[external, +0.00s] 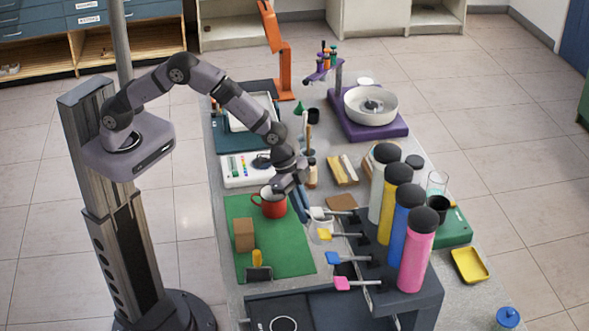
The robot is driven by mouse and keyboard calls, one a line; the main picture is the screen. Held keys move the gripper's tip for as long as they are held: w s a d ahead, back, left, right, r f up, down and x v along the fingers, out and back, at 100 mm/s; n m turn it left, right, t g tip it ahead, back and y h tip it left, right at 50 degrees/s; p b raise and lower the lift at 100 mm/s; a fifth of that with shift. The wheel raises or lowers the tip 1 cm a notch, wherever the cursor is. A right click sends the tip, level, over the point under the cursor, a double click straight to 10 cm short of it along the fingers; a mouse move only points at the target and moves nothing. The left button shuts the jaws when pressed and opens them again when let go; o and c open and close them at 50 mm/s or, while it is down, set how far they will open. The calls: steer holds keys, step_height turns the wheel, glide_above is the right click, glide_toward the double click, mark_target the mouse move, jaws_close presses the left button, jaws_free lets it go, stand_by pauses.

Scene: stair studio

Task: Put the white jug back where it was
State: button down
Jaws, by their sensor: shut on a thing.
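I cannot tell whether the jug's base touches the surface below.
A red mug (273,203) stands close left of my gripper on the green mat (285,247), with a brown block (244,234) further left. The bottle stand (417,290) holds white, yellow, blue and pink bottles, its levers reaching towards the mat. The mat's middle is clear.

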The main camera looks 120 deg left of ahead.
steer(key=shift+f+p, duration=0.75)
steer(key=shift+f, duration=1.6)
steer(key=shift+f, duration=0.15)
steer(key=c, duration=1.8)
jaws_free()
steer(key=shift+c, duration=0.2)
steer(key=shift+r, duration=0.25)
steer(key=b+v, duration=0.3)
steer(key=v, duration=0.9)
steer(key=shift+d, duration=0.1)
